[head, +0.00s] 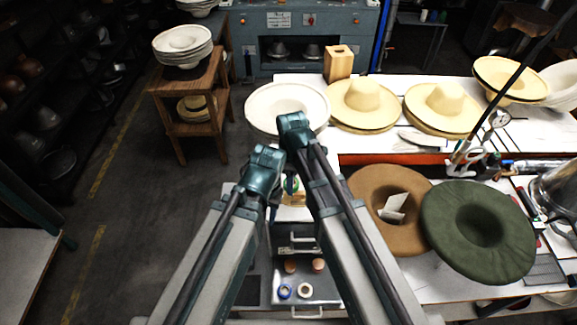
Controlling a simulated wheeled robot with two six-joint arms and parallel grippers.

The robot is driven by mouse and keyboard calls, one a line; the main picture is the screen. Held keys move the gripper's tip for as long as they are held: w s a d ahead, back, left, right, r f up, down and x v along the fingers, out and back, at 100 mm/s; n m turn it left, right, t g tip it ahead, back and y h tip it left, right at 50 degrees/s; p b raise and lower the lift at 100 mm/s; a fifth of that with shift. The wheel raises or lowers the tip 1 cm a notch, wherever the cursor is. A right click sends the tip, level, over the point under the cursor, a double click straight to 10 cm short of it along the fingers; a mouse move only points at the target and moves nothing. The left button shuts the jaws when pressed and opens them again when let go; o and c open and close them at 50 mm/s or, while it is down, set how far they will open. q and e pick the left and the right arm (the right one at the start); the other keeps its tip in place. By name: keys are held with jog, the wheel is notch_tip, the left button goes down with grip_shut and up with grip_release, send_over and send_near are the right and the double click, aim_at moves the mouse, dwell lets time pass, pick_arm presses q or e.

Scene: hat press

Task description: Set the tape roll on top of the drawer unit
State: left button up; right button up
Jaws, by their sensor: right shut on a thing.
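The grey drawer unit (298,241) stands low between my two arms, its top mostly covered by them. Its drawer (264,302) is pulled out towards me. A blue ring like a tape roll (285,292) and a pale ring (305,290) lie in the drawer. My right gripper (291,187) is mostly hidden between the arm links, over the far part of the unit. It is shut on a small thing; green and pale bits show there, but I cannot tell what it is. My left gripper is hidden behind my arm links.
Two small brown round things (318,265) also sit in the drawer. A white table (350,145) with straw hats stands behind. A brown hat (372,187) and a green hat (478,228) lie on the right-hand bench. A wooden stand (187,105) is at left; floor before it is clear.

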jog(key=w, duration=0.3)
jog(key=w+a, duration=0.1)
jog(key=w, duration=0.2)
jog(key=w+f, duration=0.1)
jog(key=w, duration=0.2)
jog(key=shift+w+a+b, duration=0.15)
jog(key=shift+w+b, duration=0.2)
jog(key=shift+b, duration=0.05)
jog(key=f+b, duration=0.3)
jog(key=shift+w+f, duration=0.2)
jog(key=shift+f, duration=0.05)
jog(key=shift+b, duration=0.3)
jog(key=shift+f, duration=0.2)
jog(key=o, duration=1.3)
jog(key=shift+r, duration=0.1)
jog(key=shift+r, duration=0.1)
notch_tip(320, 180, up, 12)
jog(key=p, duration=1.2)
jog(key=shift+s, duration=0.1)
jog(key=shift+s, duration=0.1)
